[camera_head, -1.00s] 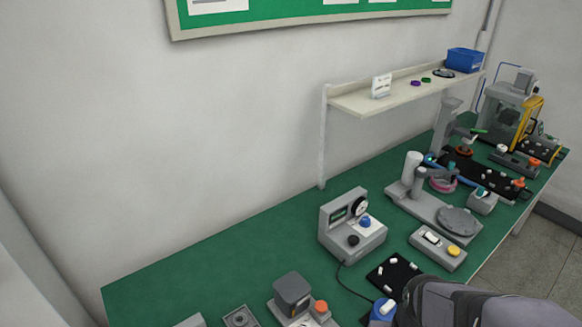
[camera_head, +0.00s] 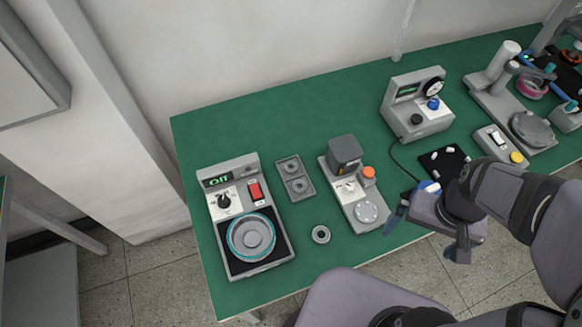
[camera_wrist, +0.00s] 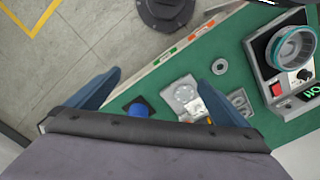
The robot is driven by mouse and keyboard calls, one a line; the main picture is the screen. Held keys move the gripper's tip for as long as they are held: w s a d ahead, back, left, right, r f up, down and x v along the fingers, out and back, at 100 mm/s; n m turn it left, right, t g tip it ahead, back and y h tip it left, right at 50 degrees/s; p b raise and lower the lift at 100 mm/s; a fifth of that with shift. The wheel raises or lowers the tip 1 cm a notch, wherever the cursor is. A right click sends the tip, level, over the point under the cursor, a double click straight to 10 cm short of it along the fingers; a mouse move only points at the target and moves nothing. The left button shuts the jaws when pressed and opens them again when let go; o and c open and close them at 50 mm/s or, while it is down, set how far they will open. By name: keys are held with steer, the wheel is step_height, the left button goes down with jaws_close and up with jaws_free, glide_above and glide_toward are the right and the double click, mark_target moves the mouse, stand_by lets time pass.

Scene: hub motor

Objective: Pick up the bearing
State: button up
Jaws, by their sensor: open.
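The bearing (camera_head: 321,243) is a small grey ring with a dark centre, lying flat near the front edge of the green table. It also shows in the wrist view (camera_wrist: 220,72), right of the gap between my fingers and close to the right fingertip. My gripper (camera_head: 428,240) is to the right of the bearing in the head view, at the front edge of the table. Its blue fingers (camera_wrist: 168,72) are spread wide with nothing held between them.
A gauge box (camera_head: 418,120) is farther right.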

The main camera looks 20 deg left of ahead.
steer(key=c, duration=1.6)
steer(key=shift+o, duration=0.2)
steer(key=w+a+f+m+b, duration=0.2)
steer(key=w+a+m+b, duration=0.25)
steer(key=w, duration=0.45)
steer(key=m+b, duration=0.8)
steer(key=m, duration=0.6)
glide_above(291, 169)
step_height(291, 169, down, 12)
steer(key=shift+n, duration=0.25)
steer(key=shift+f+p, duration=1.35)
steer(key=shift+f, duration=2.3)
